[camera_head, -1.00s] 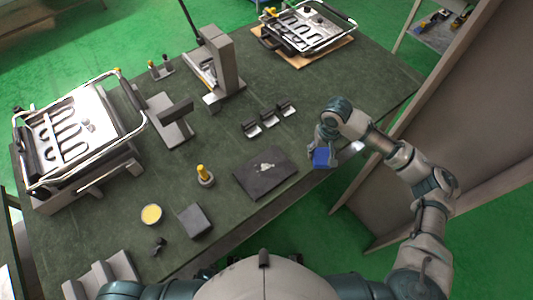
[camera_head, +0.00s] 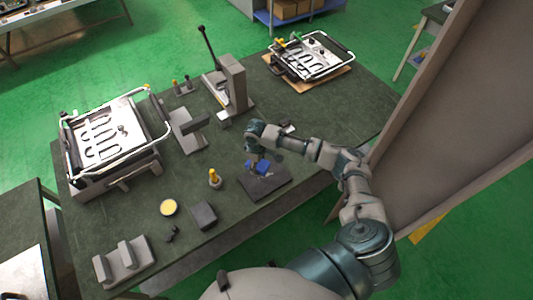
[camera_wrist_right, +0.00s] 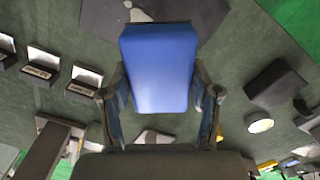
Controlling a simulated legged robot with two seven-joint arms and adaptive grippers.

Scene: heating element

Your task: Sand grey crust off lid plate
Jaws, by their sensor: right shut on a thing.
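My right gripper (camera_head: 257,162) is shut on a blue block (camera_wrist_right: 160,68), gripped by its sides in the right wrist view. In the head view the blue block (camera_head: 264,168) is over the far edge of a dark square plate (camera_head: 264,189). I cannot tell whether it touches. The plate lies flat on the table; part of it (camera_wrist_right: 190,12) shows at the top of the right wrist view, with a pale crust patch (camera_wrist_right: 137,12) on it. In the head view the arm and block hide that patch. My left gripper is out of view.
A grill-like device (camera_head: 105,135) stands left on the dark table (camera_head: 330,115); another (camera_head: 312,55) is at the far end. A grey upright press (camera_head: 233,82) stands behind my gripper. A yellow-topped peg (camera_head: 213,178), dark block (camera_head: 204,215) and yellow dish (camera_head: 168,208) lie left of the plate.

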